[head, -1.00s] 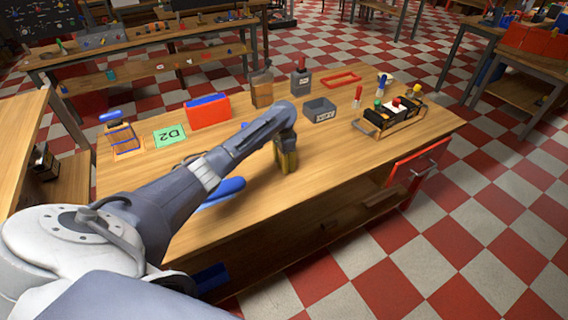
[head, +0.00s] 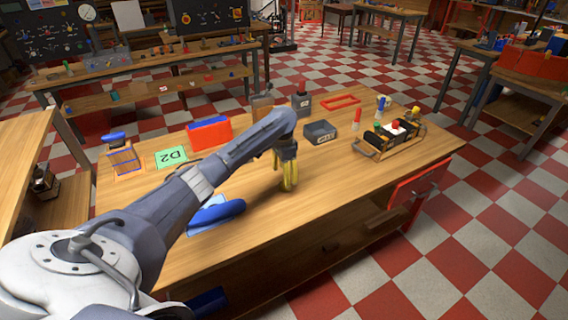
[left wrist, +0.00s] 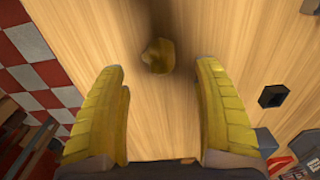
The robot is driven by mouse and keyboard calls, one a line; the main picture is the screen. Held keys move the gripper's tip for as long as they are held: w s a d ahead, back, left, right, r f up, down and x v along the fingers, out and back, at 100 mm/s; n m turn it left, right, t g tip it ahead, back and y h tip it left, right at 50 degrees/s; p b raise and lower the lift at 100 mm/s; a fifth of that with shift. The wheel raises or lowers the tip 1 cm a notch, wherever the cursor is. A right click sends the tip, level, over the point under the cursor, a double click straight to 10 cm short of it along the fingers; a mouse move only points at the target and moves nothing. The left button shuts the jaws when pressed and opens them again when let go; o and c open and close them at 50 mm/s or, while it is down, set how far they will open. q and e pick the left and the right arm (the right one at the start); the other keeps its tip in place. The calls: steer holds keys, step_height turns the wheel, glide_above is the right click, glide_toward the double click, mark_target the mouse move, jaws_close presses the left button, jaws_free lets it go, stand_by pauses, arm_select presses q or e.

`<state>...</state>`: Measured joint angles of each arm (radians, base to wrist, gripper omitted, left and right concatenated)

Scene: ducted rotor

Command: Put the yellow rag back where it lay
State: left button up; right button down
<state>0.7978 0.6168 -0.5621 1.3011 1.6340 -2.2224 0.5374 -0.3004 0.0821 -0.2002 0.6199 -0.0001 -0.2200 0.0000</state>
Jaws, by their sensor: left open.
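My left gripper (head: 288,186) points down above the middle of the wooden table. In the left wrist view its two yellow fingers (left wrist: 164,110) are spread wide with nothing between them. A small crumpled yellow piece, which looks like the yellow rag (left wrist: 158,55), shows on the wood beyond the fingertips, apart from both. In the head view I cannot make out the rag separately from the yellow fingers. My right gripper is in neither view.
A blue object (head: 217,215) lies on the table's near side, left of the gripper. A green D2 card (head: 172,156), red box (head: 209,136), grey bin (head: 320,131) and tool caddy (head: 391,136) stand farther back. Bare wood lies right of the gripper.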

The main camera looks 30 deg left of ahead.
arm_select(q)
steer(key=shift+s+r, duration=0.1)
steer(key=shift+r, duration=2.8)
